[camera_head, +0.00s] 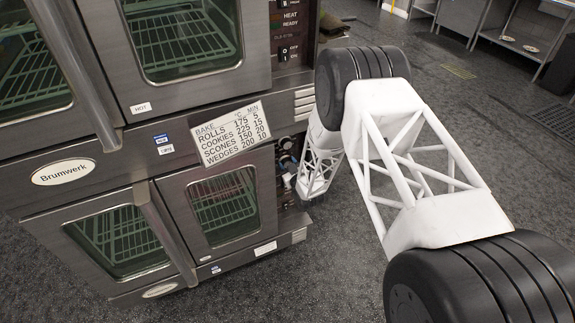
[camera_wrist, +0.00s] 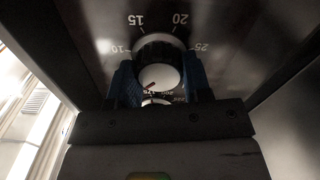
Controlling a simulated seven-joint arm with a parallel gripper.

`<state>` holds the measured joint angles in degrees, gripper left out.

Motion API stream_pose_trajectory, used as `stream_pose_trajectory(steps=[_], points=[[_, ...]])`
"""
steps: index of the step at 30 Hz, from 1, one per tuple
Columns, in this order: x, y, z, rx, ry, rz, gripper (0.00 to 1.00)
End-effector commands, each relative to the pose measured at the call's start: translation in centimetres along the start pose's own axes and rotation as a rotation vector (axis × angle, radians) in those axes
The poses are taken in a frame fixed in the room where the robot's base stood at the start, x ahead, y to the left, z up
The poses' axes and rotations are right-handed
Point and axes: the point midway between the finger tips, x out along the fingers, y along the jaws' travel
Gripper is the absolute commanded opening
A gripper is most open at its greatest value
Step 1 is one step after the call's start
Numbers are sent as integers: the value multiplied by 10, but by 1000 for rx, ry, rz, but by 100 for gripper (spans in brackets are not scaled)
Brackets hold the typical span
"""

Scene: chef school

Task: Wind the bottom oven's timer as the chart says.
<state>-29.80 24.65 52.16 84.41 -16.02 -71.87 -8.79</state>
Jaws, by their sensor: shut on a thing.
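The timer knob (camera_wrist: 158,77) has a white face and a dark skirt. Around it the wrist view shows 10, 15, 20 and 25, turned upside down. A dark reddish mark on the face points to the picture's lower left. My gripper (camera_wrist: 160,82) is shut on this knob, blue fingers on both sides. A second dial (camera_wrist: 155,102) below is mostly hidden, with numbers near 200. In the head view the bottom oven (camera_head: 220,205) has shut glass doors; my arm partly hides its control panel. The chart (camera_head: 231,133) reads rolls 175/5, cookies 225/15, scones 150/20, wedges 200/10.
The top oven (camera_head: 183,40) stands directly above, with its own switches (camera_head: 288,53) beside the door. Dark walls flank the panel closely in the wrist view. Grey floor (camera_head: 330,270) is open to the right; steel tables (camera_head: 510,40) stand at the back.

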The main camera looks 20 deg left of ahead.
Motion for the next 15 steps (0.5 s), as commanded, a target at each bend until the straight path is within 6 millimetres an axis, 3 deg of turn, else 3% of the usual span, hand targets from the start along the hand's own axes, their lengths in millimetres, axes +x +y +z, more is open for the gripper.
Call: stream_pose_trajectory(steps=[6,15], points=[[0,0,-1,112,1,0,21],[1,0,-1,135,1,0,21]])
